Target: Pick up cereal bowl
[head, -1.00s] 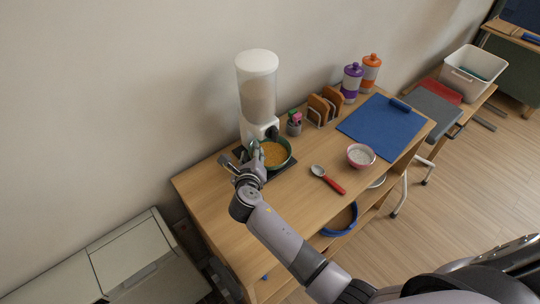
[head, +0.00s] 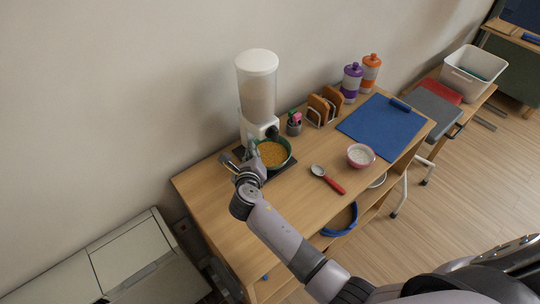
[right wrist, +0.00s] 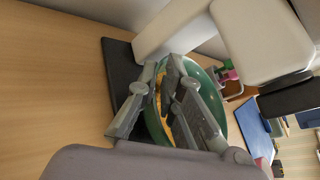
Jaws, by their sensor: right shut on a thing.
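The cereal bowl (head: 289,158) is green, with yellow-orange cereal in it. It stands upright under the spout of the white cereal dispenser (head: 257,90), on or just above its dark base. My right gripper (head: 250,157) is at the bowl's left side in the head view, shut on its rim. In the right wrist view the fingers (right wrist: 172,68) reach across the green bowl (right wrist: 216,98) and hide part of it. Whether the bowl is clear of the base cannot be told. My left gripper is not in view.
A red-handled scoop (head: 328,180) and a pink bowl (head: 360,156) with pale contents lie to the right. A utensil cup (head: 293,128), toast rack (head: 319,110) and blue mat (head: 380,125) are farther along the wooden table (head: 215,200). The wall is close behind.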

